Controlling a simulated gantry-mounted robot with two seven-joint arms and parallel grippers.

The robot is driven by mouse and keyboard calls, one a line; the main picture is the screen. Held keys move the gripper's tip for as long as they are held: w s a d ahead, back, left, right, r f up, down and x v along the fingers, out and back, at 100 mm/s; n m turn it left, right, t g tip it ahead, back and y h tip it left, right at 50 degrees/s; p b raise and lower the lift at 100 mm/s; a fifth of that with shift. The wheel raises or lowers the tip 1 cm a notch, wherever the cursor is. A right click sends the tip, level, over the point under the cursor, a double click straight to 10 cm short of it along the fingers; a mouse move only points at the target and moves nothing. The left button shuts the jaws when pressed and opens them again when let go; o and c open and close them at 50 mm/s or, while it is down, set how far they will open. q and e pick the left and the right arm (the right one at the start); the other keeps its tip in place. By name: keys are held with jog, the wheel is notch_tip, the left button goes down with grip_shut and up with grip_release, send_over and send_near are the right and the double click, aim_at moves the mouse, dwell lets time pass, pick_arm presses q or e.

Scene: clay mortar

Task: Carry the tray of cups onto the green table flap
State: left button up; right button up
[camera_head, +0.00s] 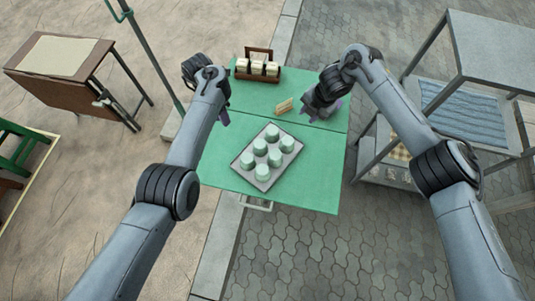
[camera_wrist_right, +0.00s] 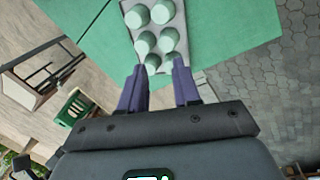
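The grey tray (camera_head: 281,168) carries several upright pale green cups (camera_head: 275,158). It lies at an angle on the front section of the green table, the flap (camera_head: 318,180), in front of a seam. My left gripper (camera_head: 224,118) hangs behind and left of the tray, apart from it; its finger gap is hidden. My right gripper (camera_head: 324,108) is behind and right of the tray, also apart. In the right wrist view my right gripper (camera_wrist_right: 159,68) has spread, empty fingers, with the tray (camera_wrist_right: 179,32) and cups (camera_wrist_right: 146,42) beyond them.
A brown caddy with pale blocks (camera_head: 258,67) stands at the table's back. A small tan card (camera_head: 283,106) stands near the seam. A grey shelf unit (camera_head: 400,165) is close on the right. A green pole (camera_head: 152,55) and brown drop-leaf table (camera_head: 62,60) are on the left.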

jog(key=v, duration=0.9)
jog(key=shift+r, duration=0.2)
jog(key=shift+s+d, duration=0.1)
jog(key=shift+d, duration=0.05)
